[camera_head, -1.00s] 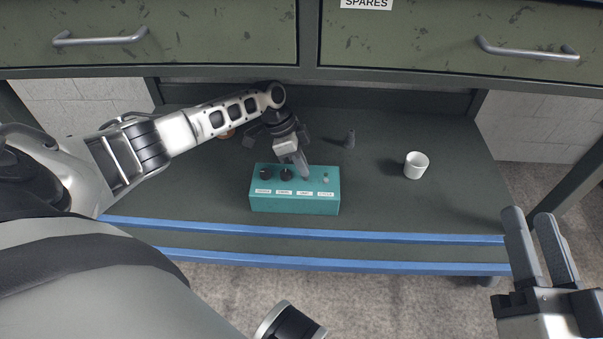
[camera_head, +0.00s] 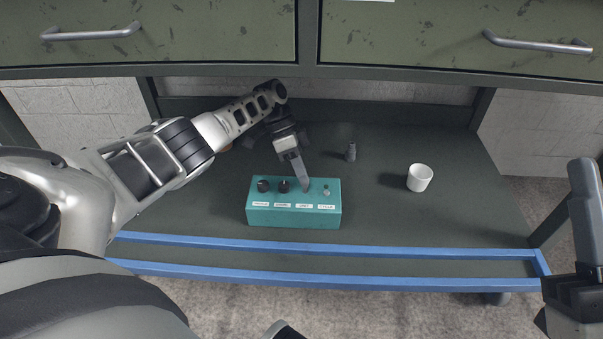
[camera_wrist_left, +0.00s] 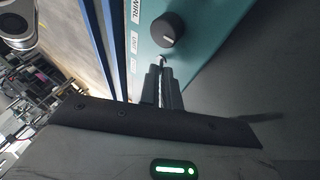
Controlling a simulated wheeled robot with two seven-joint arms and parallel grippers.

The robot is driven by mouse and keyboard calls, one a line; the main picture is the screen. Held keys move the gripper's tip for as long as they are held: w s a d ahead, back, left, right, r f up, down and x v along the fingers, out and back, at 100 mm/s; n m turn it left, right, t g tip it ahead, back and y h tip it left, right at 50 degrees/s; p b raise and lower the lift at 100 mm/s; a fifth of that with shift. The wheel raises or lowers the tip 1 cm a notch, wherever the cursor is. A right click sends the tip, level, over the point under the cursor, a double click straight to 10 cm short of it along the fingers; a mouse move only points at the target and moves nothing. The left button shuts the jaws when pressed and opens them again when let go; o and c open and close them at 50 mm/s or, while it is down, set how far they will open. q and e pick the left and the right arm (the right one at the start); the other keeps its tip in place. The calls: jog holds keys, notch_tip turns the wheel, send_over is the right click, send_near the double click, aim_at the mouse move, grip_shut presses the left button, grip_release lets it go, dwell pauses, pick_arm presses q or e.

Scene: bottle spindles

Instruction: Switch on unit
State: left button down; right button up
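The unit is a teal box (camera_head: 290,216) on the shelf. Its top has two black knobs (camera_head: 263,186) at the left, a labelled spot under my left gripper, and a small metal switch (camera_head: 326,191) at the right. My left gripper (camera_head: 304,188) points down at the third spot, above the label that reads UNIT. In the left wrist view its fingers (camera_wrist_left: 162,72) are together, with a small silver lever tip (camera_wrist_left: 161,60) at their tips. I cannot tell whether they pinch it. The black SWIRL knob (camera_wrist_left: 168,30) is just beyond.
A white cup (camera_head: 420,177) stands on the shelf right of the box. A small grey bottle-like piece (camera_head: 351,152) stands behind the box. A blue rail (camera_head: 330,248) runs along the front edge. Drawers (camera_head: 450,40) hang above. The shelf's right part is mostly clear.

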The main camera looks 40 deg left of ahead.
pick_arm(q)
jog(key=shift+s+f, duration=0.1)
jog(key=shift+f, duration=0.05)
jog(key=c, duration=1.9)
grip_release()
